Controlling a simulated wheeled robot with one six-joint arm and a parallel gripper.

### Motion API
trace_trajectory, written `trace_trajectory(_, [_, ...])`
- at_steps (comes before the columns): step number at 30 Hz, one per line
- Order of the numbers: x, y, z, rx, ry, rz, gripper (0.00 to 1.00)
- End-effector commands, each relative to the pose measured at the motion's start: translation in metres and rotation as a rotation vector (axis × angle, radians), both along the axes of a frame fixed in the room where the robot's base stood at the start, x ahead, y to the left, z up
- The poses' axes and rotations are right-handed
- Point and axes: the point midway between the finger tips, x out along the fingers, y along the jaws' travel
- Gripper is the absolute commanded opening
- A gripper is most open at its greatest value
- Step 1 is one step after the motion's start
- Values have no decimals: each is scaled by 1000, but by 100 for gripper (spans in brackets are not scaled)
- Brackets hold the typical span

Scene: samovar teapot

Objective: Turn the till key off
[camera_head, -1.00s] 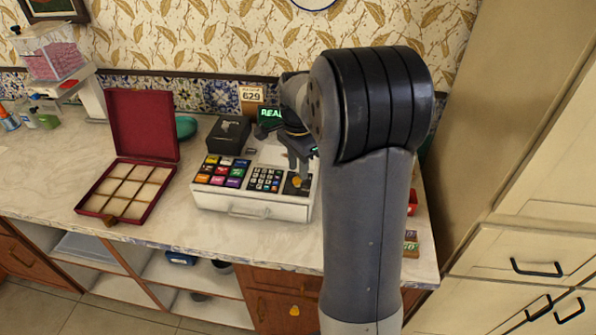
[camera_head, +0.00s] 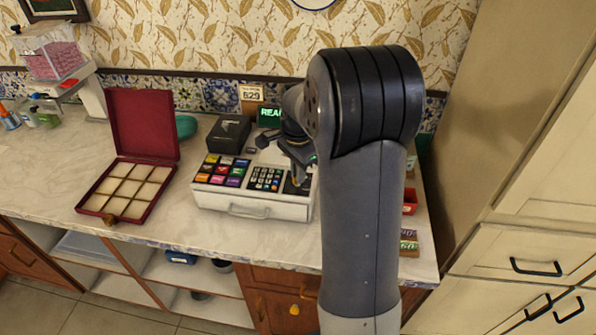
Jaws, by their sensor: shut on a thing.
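The white till (camera_head: 275,208) stands on the counter, with coloured keys (camera_head: 222,171) at its left, a dark number pad (camera_head: 266,178) in the middle and a dark panel (camera_head: 292,188) at its right. Its green display (camera_head: 268,113) is lit and partly covered by my arm; the letters "REA" show. My gripper (camera_head: 299,176) points down at the dark panel and is shut on the till key, of which only a small yellowish bit (camera_head: 297,182) shows. The fingers hide most of the key, so I cannot tell which way it is turned.
An open red box (camera_head: 143,150) with cream compartments stands left of the till. A black box (camera_head: 229,133) and a "629" sign (camera_head: 251,93) are behind it. A red item (camera_head: 410,201) lies right of my arm. The counter in front is clear.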

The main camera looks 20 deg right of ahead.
Motion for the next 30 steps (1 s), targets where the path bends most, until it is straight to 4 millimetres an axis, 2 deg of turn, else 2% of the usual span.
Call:
trace_trajectory(14, [0, 0, 1, 0, 0, 77, 0])
trace_trajectory(30, [1, 0, 1, -1, -1, 506, 0])
